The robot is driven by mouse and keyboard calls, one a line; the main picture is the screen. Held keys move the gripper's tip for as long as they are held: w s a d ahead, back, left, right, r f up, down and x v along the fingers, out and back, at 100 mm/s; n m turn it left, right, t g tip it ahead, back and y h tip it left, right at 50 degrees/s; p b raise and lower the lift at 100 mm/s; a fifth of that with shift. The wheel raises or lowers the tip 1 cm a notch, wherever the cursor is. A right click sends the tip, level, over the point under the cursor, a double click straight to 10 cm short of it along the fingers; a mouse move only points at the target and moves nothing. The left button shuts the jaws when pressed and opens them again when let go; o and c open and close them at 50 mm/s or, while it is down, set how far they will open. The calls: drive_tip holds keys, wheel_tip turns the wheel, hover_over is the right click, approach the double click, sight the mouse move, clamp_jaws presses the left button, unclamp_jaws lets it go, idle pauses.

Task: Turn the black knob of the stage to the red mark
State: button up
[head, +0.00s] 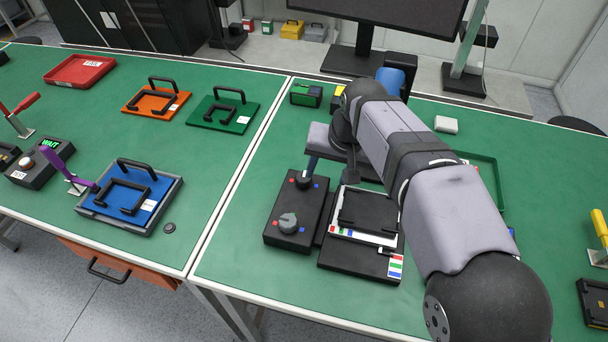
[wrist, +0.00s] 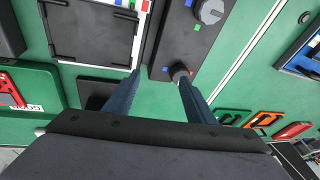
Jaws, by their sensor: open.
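The stage is a black box (head: 284,238) with two knobs on its top. The near knob (head: 289,222) is grey; it also shows in the wrist view (wrist: 209,11). The far knob is black (wrist: 180,72), with a small blue mark (wrist: 165,69) on one side and a small red mark on the other. My gripper (wrist: 160,76) is open over the far end of the box. In the wrist view the black knob appears close to the right fingertip. I cannot tell whether they touch. Which way the black knob points is not clear.
A black plate with a handle and coloured patches (head: 359,260) stands right beside the stage. A green tray (head: 486,170) lies behind my arm. A blue case (head: 128,195) sits on the left table, across the seam. Green table is clear in front of the stage.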

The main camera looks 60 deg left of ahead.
sight(304, 177)
drive_tip(key=s+a+r+n+t, duration=0.2)
drive_tip(key=s+a+n, duration=0.1)
drive_tip(key=s, duration=0.1)
drive_tip(key=shift+y, duration=0.3)
drive_tip(key=shift+p+x, duration=0.9)
drive_tip(key=shift+x, duration=2.75)
drive_tip(key=shift+s+d+f, duration=0.1)
drive_tip(key=shift+s+d, duration=0.05)
drive_tip(key=shift+s, duration=0.05)
drive_tip(key=c, duration=1)
drive_tip(key=shift+c, duration=0.2)
